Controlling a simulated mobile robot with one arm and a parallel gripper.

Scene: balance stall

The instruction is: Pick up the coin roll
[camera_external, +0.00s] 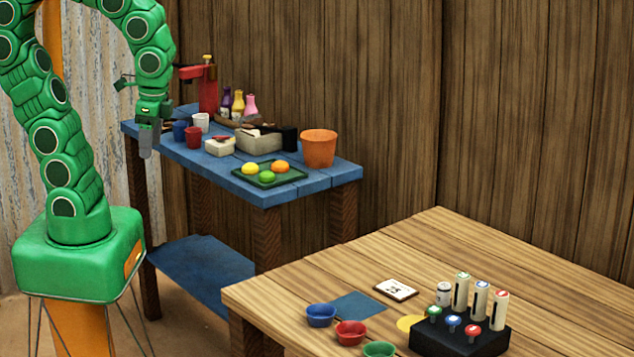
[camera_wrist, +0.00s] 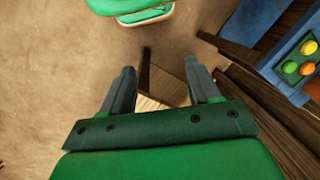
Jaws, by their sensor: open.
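No coin roll can be told for certain. A small pale cylinder with a grey top (camera_external: 444,294) stands on the wooden table at the lower right, close to the black block (camera_external: 460,338); it may be the coin roll. My gripper (camera_external: 147,142) hangs fingers down at the left, beside the blue table's left end and far from that cylinder. In the wrist view my gripper (camera_wrist: 160,70) has its two fingers apart with nothing between them but the floor and a wooden table corner (camera_wrist: 163,93) further off.
The black block holds white tubes and coloured knobs. Blue (camera_external: 321,315), red (camera_external: 351,332) and green (camera_external: 380,349) bowls stand on the wooden table (camera_external: 300,279). The blue table (camera_external: 336,175) carries cups, bottles, an orange pot (camera_external: 318,148) and a green tray (camera_external: 290,180).

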